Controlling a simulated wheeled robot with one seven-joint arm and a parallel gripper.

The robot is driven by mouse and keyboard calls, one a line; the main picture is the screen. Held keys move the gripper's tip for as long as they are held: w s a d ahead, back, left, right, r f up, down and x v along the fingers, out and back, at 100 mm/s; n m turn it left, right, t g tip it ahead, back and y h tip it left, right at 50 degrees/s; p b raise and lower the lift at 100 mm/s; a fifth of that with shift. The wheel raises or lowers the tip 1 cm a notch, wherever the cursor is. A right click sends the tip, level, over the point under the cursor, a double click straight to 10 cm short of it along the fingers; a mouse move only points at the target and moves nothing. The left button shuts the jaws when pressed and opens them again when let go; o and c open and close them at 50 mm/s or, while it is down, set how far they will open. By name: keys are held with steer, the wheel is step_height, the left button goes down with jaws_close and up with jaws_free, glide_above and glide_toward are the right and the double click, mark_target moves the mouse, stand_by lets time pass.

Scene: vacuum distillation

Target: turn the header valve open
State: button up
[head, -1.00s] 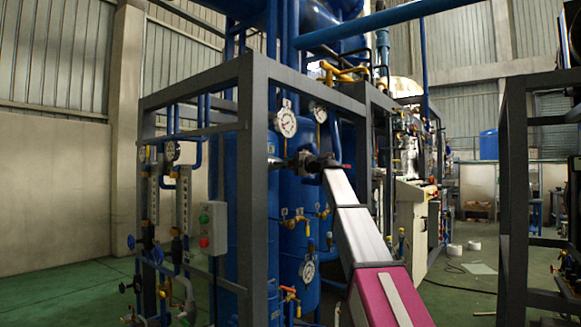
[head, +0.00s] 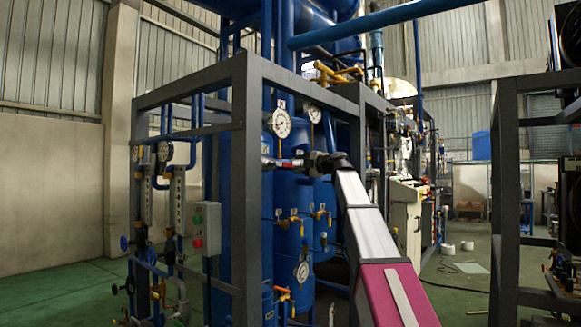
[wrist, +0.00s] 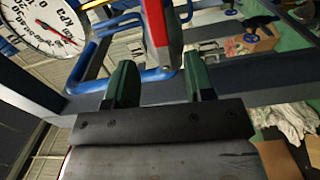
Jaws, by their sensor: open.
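In the wrist view, a red and grey lever-like part (wrist: 162,28), likely the header valve's handle, comes down from the top edge. Its lower end lies just beyond and between my two green fingertips. My gripper (wrist: 159,68) is open, with a finger on each side of that end; I cannot tell whether either touches it. In the head view, my gripper (head: 292,163) reaches left toward the blue vessels, below a round gauge (head: 281,124). A small red piece (head: 266,161) shows just left of it. The valve body is not clear in either view.
A dark steel frame post (head: 247,200) stands just left of my gripper. Blue pipe (wrist: 125,82) runs behind the fingers in the wrist view, and a gauge (wrist: 45,25) is at its upper left. Open green floor (head: 455,300) lies to the right.

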steer(key=shift+v, duration=1.45)
steer(key=s+d+f+m+g+h, duration=0.15)
steer(key=f+m, duration=0.35)
steer(key=f, duration=1)
steer(key=s+d+f+m+g+h, duration=0.1)
steer(key=s+f+m+h, duration=0.2)
steer(key=f, duration=1.3)
steer(key=s+d+f+m+g+h, duration=0.1)
steer(key=f+m+g+h, duration=0.35)
steer(key=f, duration=1.05)
steer(key=s+d+f+m+g+h, duration=0.2)
steer(key=s+f+m, duration=0.5)
steer(key=s+f, duration=0.6)
steer(key=s+d+f+m+g+h, duration=0.2)
steer(key=s+d+f+m, duration=0.3)
steer(key=s+f, duration=0.8)
step_height(320, 180, down, 6)
steer(key=m+h, duration=0.1)
steer(key=m, duration=0.2)
steer(key=shift+d, duration=0.15)
steer(key=shift+f, duration=0.1)
